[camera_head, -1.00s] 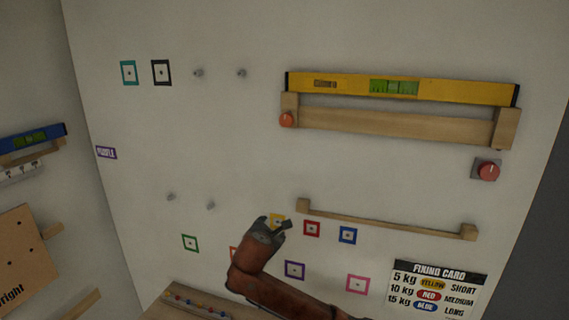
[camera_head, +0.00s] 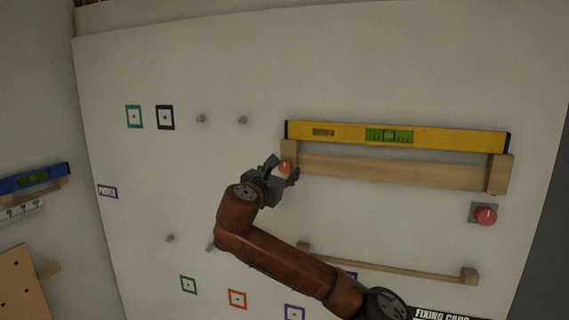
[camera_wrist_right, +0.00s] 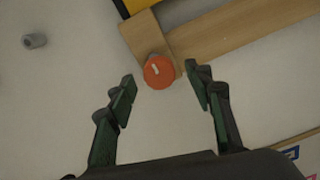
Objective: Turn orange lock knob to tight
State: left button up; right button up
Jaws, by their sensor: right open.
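The orange lock knob (camera_head: 285,167) sits at the left end of the upper wooden ledge, on its end block (camera_head: 289,149). In the right wrist view the orange knob (camera_wrist_right: 158,72) shows a short pale mark on its face. My right gripper (camera_head: 281,172) is open with its fingers to either side of the knob's front in the head view. In the right wrist view its open fingertips (camera_wrist_right: 160,72) stand left and right of the knob, with a gap on each side. My left gripper is not in view.
A yellow spirit level (camera_head: 400,137) rests on the upper wooden ledge (camera_head: 400,172). A red knob on a grey plate (camera_head: 485,214) is at the right. A lower wooden rail (camera_head: 390,262) runs below. Grey pegs (camera_head: 242,120) stick out left of the ledge.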

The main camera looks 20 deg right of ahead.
jog(key=shift+p+x, duration=0.3)
jog(key=shift+x, duration=0.7)
jog(key=c, duration=1.2)
